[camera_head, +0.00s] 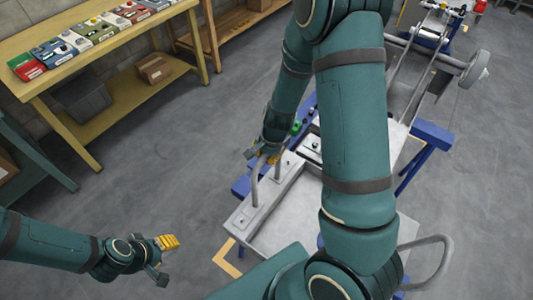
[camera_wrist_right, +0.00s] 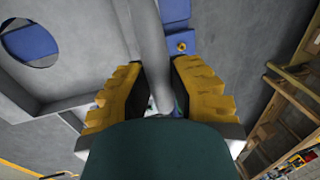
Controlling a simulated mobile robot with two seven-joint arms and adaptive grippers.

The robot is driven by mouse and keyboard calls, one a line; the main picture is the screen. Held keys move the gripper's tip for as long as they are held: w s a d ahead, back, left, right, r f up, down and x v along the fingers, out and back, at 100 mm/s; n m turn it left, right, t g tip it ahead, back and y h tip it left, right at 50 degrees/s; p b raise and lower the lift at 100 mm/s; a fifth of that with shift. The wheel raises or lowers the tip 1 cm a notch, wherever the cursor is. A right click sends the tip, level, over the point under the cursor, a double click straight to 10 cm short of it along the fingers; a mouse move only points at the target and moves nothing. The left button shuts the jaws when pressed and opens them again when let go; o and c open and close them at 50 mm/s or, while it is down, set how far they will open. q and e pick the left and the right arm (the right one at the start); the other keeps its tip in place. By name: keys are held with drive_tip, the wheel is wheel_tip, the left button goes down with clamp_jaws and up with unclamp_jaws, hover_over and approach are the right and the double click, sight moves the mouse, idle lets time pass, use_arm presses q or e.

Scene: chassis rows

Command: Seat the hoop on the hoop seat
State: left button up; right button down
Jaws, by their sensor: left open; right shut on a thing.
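My right gripper (camera_head: 266,156) is shut on the grey tube of the hoop (camera_head: 255,186) at the near left part of the chassis. In the right wrist view, the hoop's tube (camera_wrist_right: 151,45) runs between the yellow finger pads of the right gripper (camera_wrist_right: 160,98). Below the gripper in the head view, the hoop's lower end reaches a pale grey plate (camera_head: 238,217) with small dark fittings, which looks like the hoop seat. I cannot tell whether the hoop touches it or stands just above it. My left gripper (camera_head: 167,258) is open and empty, left of the chassis.
The chassis rests on blue stands (camera_head: 432,134). A second grey hoop (camera_head: 440,262) shows at its right side. A yellow bench (camera_head: 100,50) with several coloured boxes stands at the back left. The floor between bench and chassis is clear. My right arm hides much of the chassis.

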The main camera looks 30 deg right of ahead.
drive_tip(key=c, duration=0.9)
unclamp_jaws()
drive_tip(key=shift+s+d+r, duration=0.15)
drive_tip(key=shift+s+r, duration=0.2)
drive_tip(key=shift+r, duration=1.6)
drive_tip(key=shift+s+d+r, duration=0.15)
drive_tip(key=shift+s+r, duration=0.25)
drive_tip(key=shift+r, duration=1.6)
drive_tip(key=shift+s+d+r, duration=0.15)
drive_tip(key=shift+s+r, duration=0.2)
drive_tip(key=shift+r, duration=1.6)
